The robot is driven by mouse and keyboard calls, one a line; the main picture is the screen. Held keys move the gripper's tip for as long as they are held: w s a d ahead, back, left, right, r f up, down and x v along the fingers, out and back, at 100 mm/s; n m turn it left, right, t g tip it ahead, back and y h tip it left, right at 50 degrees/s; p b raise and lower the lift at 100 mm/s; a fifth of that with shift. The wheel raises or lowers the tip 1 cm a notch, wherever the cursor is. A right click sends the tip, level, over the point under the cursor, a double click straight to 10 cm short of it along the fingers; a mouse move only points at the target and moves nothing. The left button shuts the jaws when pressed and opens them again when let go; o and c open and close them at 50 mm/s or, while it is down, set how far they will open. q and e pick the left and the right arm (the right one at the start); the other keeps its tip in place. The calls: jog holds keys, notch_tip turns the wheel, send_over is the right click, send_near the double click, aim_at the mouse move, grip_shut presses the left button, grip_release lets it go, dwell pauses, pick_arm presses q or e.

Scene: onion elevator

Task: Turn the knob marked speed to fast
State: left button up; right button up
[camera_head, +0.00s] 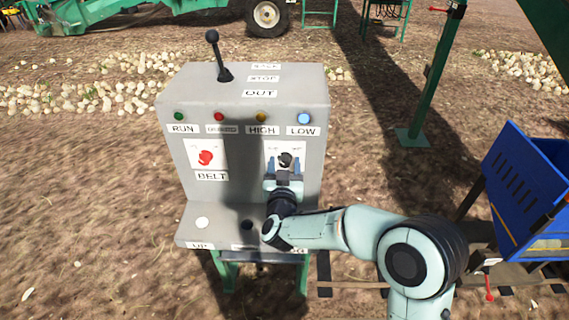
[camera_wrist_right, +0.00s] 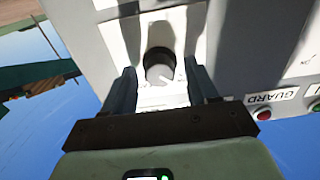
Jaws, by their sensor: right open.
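The black knob (camera_head: 286,159) sits on a white plate on the right of the grey control box's front. Any name label below it is hidden behind my right gripper, and the plate's small markings are too small to read. My right gripper (camera_head: 285,163) is in front of this knob, with one finger on each side. In the right wrist view, the round dark knob (camera_wrist_right: 160,64) with a pale pointer mark shows between the open fingers (camera_wrist_right: 161,76). Gaps show beside the knob, and the gripper does not hold it. My left gripper is not in view.
A red knob (camera_head: 206,158) labelled BELT is to the left on the grey control box (camera_head: 181,100). A black lever (camera_head: 215,55) stands on top. Several lamps are above the knobs, and buttons are on the lower ledge. A blue bin (camera_head: 518,180) stands at right.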

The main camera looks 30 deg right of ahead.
jog(key=shift+w+d, duration=0.1)
jog(key=shift+w, duration=0.1)
jog(key=shift+c, duration=0.3)
jog(key=c, duration=1)
